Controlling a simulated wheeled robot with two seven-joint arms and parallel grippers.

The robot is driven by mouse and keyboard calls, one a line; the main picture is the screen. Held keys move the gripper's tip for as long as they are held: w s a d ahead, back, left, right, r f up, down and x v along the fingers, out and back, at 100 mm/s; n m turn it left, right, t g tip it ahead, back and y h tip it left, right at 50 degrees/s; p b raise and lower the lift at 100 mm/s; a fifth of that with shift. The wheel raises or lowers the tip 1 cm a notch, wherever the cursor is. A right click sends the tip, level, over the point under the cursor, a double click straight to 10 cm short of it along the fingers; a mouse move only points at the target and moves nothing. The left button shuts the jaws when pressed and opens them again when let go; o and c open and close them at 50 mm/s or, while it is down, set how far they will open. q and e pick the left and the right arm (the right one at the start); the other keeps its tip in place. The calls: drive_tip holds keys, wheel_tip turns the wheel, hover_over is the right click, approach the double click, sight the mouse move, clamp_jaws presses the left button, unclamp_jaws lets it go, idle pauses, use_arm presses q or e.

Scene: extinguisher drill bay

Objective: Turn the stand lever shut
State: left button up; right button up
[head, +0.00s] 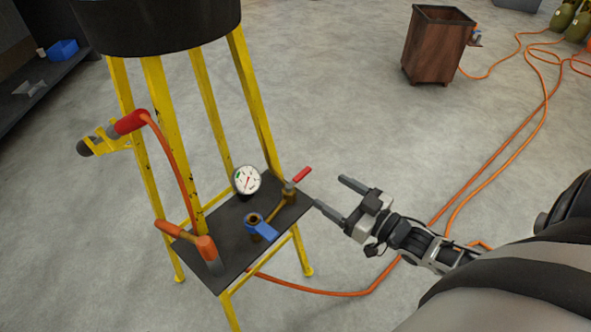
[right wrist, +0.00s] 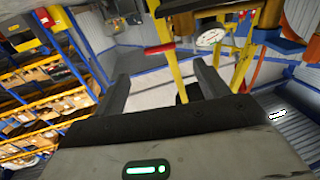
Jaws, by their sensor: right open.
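The yellow stand carries a dark shelf (head: 215,262) with valve parts on it. A lever with a red grip (head: 301,175) sticks up and outward from a brass valve (head: 289,192) at the shelf's right corner. The red grip also shows in the right wrist view (right wrist: 160,48), beyond the fingers. A blue handle (head: 262,231) sits by a brass fitting nearer the shelf's front. I cannot tell the lever's valve state. My right gripper (head: 330,193) is open and empty, just right of the red grip and apart from it. My left gripper is not in view.
A round gauge (head: 247,180) stands behind the fittings. A black tank (head: 160,22) tops the yellow legs. A red-and-black nozzle (head: 130,122) hangs at left on an orange hose. Orange hoses cross the floor. A brown bin (head: 436,48) stands far back; the middle floor is clear.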

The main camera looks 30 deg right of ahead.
sight(306, 175)
drive_tip(key=b+x, duration=0.1)
drive_tip(key=x, duration=1)
drive_tip(key=shift+a, duration=0.15)
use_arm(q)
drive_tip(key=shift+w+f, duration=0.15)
use_arm(e)
drive_tip(key=shift+w+a, duration=0.1)
drive_tip(key=shift+w, duration=0.35)
drive_tip(key=c, duration=1.4)
use_arm(q)
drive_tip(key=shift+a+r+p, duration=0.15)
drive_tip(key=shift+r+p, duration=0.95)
drive_tip(key=shift+p, duration=1.6)
use_arm(e)
drive_tip(key=shift+s+d+m+h, duration=0.2)
drive_tip(key=shift+s+m+h, duration=0.2)
drive_tip(key=shift+m+h, duration=0.85)
drive_tip(key=shift+s+d+m+h, duration=0.2)
drive_tip(key=shift+s+m+h, duration=0.35)
drive_tip(key=shift+h, duration=1.2)
drive_tip(key=shift+s+d+m+h, duration=0.15)
drive_tip(key=shift+s+m+h, duration=0.1)
drive_tip(key=shift+m+h, duration=1.05)
drive_tip(key=shift+f+h, duration=0.1)
drive_tip(key=shift+h, duration=0.3)
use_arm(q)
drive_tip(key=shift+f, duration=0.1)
